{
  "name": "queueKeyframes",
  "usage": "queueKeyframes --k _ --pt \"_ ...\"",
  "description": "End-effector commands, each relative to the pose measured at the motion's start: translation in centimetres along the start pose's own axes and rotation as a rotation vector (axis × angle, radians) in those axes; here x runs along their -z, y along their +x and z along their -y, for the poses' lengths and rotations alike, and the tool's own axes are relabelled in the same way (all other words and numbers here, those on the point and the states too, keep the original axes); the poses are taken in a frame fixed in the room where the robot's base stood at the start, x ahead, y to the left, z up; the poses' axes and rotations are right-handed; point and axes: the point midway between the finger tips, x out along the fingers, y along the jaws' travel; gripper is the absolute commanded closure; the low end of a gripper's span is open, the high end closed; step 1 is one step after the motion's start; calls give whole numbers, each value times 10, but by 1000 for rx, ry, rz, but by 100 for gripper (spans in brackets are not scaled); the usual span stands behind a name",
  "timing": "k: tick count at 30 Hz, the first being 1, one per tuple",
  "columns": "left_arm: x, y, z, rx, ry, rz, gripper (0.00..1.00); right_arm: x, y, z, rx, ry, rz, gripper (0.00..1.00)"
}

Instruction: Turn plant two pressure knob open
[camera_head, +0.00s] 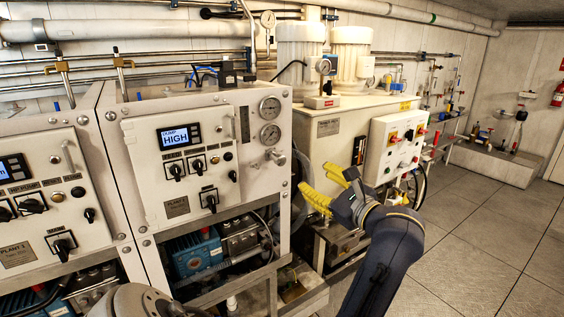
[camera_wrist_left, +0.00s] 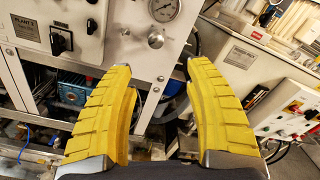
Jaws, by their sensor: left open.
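The plant two panel (camera_head: 190,160) is the white upright panel left of centre, with a lit display reading HIGH. The pressure knob (camera_head: 276,157) is a round silver knob low on its right side, under two gauges. In the left wrist view the knob (camera_wrist_left: 155,39) shows ahead, between and beyond the fingertips. My left gripper (camera_head: 311,177) is open, with yellow ridged fingers, just right of the knob and apart from it. Both fingers of the gripper (camera_wrist_left: 146,72) show in the left wrist view with nothing between them. My right gripper is not in view.
The upper gauge (camera_head: 270,108) and lower gauge (camera_head: 271,134) sit above the knob. The plant one panel (camera_head: 45,200) stands at the left. A white cabinet (camera_head: 345,130) with a control box (camera_head: 395,145) stands behind my gripper. The tiled floor (camera_head: 480,240) at right is clear.

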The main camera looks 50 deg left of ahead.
Motion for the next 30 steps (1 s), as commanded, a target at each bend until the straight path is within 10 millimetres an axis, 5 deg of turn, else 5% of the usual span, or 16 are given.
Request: queueKeyframes --k 6,14,30 --pt "1 -5 -4 -16 247 -6 47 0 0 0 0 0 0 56" --pt "2 0 -5 -20 354 -13 47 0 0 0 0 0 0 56" --pt "2 87 -8 -22 356 -10 47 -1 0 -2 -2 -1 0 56"
